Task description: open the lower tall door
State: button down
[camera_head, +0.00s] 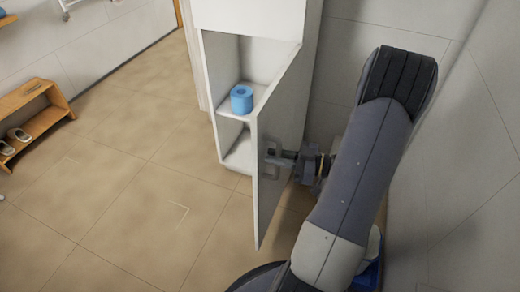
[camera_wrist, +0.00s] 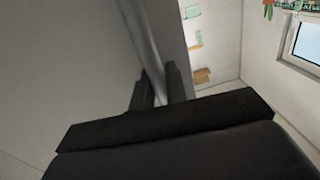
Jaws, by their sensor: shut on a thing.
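The lower tall door (camera_head: 272,200) of the white cabinet stands swung wide open, with its outer face towards my arm. Its handle (camera_head: 272,160) is a small bar on that face. My gripper (camera_head: 282,157) is at the handle, shut on it, to the right of the door. In the wrist view my gripper (camera_wrist: 160,90) has its two dark fingers on either side of the pale handle bar (camera_wrist: 152,62). The grey door surface (camera_wrist: 75,70) fills the left there. The exact finger contact is hard to see.
Inside the open cabinet (camera_head: 213,85) a blue roll (camera_head: 241,98) sits on a shelf (camera_head: 228,112). A wooden shoe rack (camera_head: 35,105) stands far left. A wall (camera_head: 470,170) is close on the right of my arm. The tiled floor (camera_head: 140,180) left of the door is clear.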

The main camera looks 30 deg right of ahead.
jog(key=p+v, duration=0.1)
jog(key=v, duration=0.6)
jog(key=shift+w+d, duration=0.2)
jog(key=shift+d, duration=0.4)
jog(key=c, duration=1.8)
grip_release()
jog(key=shift+o, duration=0.2)
jog(key=shift+s+d, duration=0.1)
jog(key=p+v, duration=0.1)
jog(key=v, duration=0.9)
jog(key=shift+s+d, duration=0.15)
jog(key=shift+s, duration=0.1)
